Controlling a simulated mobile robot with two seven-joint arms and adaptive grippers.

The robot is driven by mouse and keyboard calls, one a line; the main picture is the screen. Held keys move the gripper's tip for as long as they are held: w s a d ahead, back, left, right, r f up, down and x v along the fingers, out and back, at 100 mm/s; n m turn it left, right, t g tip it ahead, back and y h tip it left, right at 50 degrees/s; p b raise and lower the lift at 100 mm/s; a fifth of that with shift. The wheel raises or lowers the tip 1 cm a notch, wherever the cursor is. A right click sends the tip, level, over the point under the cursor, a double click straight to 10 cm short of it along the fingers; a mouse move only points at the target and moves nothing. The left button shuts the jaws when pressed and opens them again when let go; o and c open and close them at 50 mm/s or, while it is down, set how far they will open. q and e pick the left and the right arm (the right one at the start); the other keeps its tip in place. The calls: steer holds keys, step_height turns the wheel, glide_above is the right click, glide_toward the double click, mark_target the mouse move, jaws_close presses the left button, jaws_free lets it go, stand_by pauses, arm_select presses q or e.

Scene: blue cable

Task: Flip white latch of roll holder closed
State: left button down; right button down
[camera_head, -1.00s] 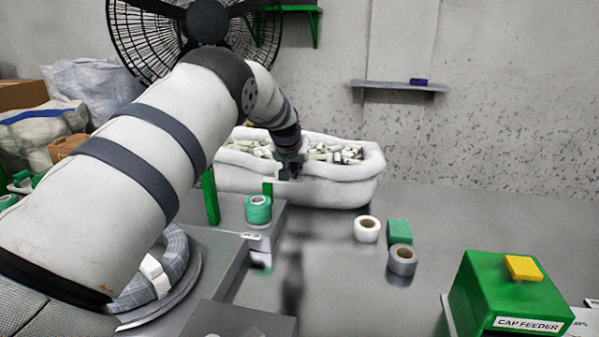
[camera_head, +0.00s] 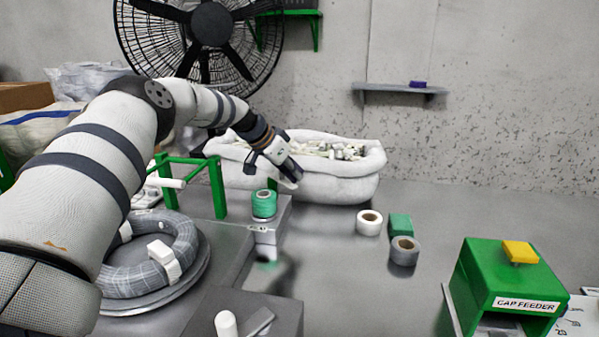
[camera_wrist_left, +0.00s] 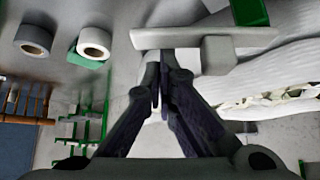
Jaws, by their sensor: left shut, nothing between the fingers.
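The roll holder is a green frame (camera_head: 216,187) on a grey bench at left, with a white roller (camera_head: 172,183). A green roll (camera_head: 264,205) stands at its right end. My left gripper (camera_head: 294,174) is shut and empty, tilted down to the right above that end, in front of the padded bin. A white bar, apparently the latch (camera_head: 286,184), shows just under the gripper. In the left wrist view a white bar with a square block (camera_wrist_left: 235,38) lies across, just beyond my shut fingertips (camera_wrist_left: 163,58); contact is unclear. My right gripper is out of view.
A white padded bin (camera_head: 335,188) of small parts stands behind. White (camera_head: 369,222) and grey (camera_head: 404,250) tape rolls and a green block (camera_head: 400,226) lie right of the holder. A green cap feeder (camera_head: 500,285) stands front right.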

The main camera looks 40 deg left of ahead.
mark_target(288, 185)
arm_select(q)
steer(key=shift+s+f+m+h, duration=0.25)
steer(key=shift+s+m+h, duration=0.45)
steer(key=shift+m, duration=0.3)
steer(key=shift+s+a+m+g+h, duration=0.1)
steer(key=shift+s+m+g+h, duration=0.2)
steer(key=shift+s+m, duration=0.1)
steer(key=shift+s+r, duration=0.2)
steer(key=shift+s+a+r, duration=0.15)
steer(key=shift+s+r, duration=0.05)
steer(key=shift+s, duration=0.45)
steer(key=shift+s+a+p, duration=0.25)
steer(key=shift+s+p, duration=0.25)
steer(key=shift+s+a+f+p, duration=0.2)
steer(key=shift+s+a+p, duration=0.1)
steer(key=shift+s+a, duration=0.3)
steer(key=shift+s, duration=0.15)
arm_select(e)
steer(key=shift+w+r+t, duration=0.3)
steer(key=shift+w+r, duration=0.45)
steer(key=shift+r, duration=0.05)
arm_select(q)
steer(key=shift+s+a+f, duration=0.1)
steer(key=shift+s+f, duration=0.05)
steer(key=shift+s, duration=0.05)
